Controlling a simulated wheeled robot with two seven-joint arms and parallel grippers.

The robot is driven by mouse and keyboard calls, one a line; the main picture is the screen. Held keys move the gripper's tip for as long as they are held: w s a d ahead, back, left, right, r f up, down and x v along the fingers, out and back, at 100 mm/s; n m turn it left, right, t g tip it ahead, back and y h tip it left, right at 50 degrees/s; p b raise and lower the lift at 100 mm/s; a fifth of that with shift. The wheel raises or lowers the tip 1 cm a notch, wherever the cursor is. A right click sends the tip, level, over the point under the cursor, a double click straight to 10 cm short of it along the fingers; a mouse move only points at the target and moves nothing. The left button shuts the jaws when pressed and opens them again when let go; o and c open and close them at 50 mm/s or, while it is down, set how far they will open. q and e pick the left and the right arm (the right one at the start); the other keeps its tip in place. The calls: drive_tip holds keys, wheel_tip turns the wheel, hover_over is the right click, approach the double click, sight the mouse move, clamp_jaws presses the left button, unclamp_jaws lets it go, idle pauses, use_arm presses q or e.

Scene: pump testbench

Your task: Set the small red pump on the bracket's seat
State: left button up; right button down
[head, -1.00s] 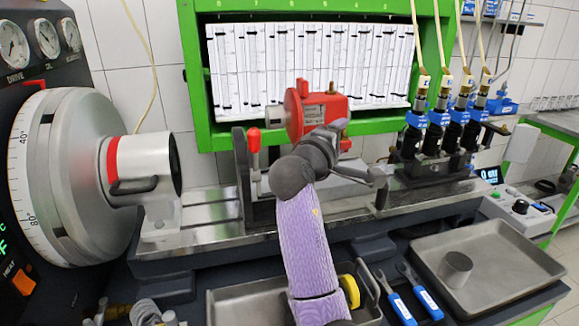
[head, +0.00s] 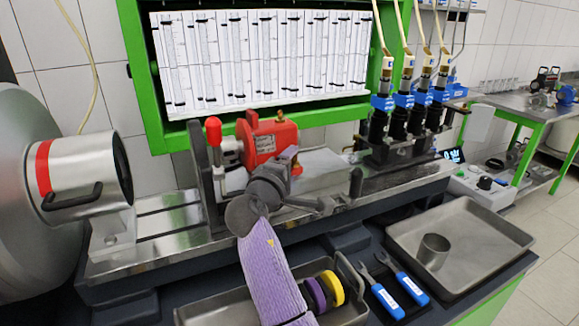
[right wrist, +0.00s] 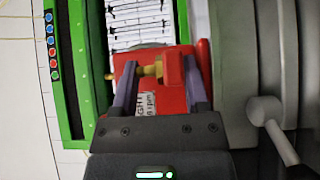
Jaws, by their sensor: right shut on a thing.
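The small red pump (head: 268,142) is held upright just right of the bracket's dark upright plate (head: 204,178), low over the bench bed. Its shaft end points left, toward the plate. A lever with a red knob (head: 213,130) stands at the plate. My right gripper (head: 287,160) is shut on the pump from the front right. In the right wrist view the two fingers (right wrist: 158,75) lie on either side of the red body (right wrist: 175,98) and its brass fitting. My arm hides the bracket's seat, so I cannot tell whether the pump touches it. My left gripper is out of view.
A grey drive housing with a red-banded cylinder (head: 88,175) stands at left. Several blue-and-black injectors (head: 405,115) stand on the bed at right. A tray (head: 490,235) with a metal cup and blue-handled wrenches (head: 402,280) lie in front. A green-framed panel (head: 140,95) stands behind.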

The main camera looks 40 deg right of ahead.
drive_tip(key=shift+c, duration=0.4)
unclamp_jaws()
drive_tip(key=shift+r, duration=0.1)
drive_tip(key=p+v, duration=0.1)
drive_tip(key=v, duration=1.1)
drive_tip(key=shift+s, duration=0.1)
